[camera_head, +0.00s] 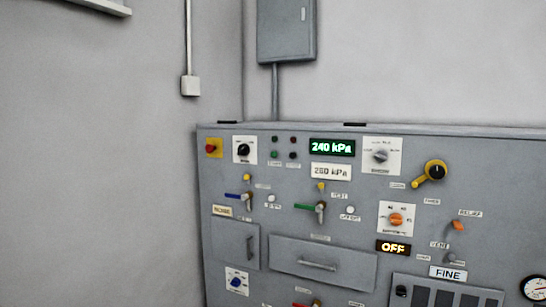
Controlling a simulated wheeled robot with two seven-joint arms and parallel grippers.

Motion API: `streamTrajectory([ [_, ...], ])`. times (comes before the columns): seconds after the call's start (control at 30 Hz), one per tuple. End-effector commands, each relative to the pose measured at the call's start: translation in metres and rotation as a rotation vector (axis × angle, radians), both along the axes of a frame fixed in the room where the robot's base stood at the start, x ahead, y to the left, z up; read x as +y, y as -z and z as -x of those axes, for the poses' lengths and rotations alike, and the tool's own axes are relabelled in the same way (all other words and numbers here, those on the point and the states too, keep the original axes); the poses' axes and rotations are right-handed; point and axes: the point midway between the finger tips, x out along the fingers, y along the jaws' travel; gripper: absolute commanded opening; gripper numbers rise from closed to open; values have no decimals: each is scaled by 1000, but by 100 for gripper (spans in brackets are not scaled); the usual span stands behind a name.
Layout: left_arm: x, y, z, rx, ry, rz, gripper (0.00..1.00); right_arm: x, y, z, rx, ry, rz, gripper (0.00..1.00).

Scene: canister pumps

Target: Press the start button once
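A grey control panel (330,230) fills the lower right. Near its upper left is a cluster of small round lamps or buttons. I cannot tell for certain which is the start button. Neither of my grippers is in view.
A green display (332,148) reads 240 kPa, above a plate (331,171) reading 280 kPa. An amber display (393,247) reads OFF. A red button on yellow (212,148), knobs and levers (320,208) stick out nearby. A drawer handle (317,265) protrudes below.

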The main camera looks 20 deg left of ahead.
Motion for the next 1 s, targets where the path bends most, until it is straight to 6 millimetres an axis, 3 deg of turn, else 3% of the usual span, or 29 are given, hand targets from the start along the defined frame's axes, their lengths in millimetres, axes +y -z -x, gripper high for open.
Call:
streamTrajectory([
  [0.03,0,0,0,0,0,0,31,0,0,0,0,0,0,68],
  [0.23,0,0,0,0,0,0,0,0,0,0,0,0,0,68],
  [1.0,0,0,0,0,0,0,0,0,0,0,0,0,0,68],
])
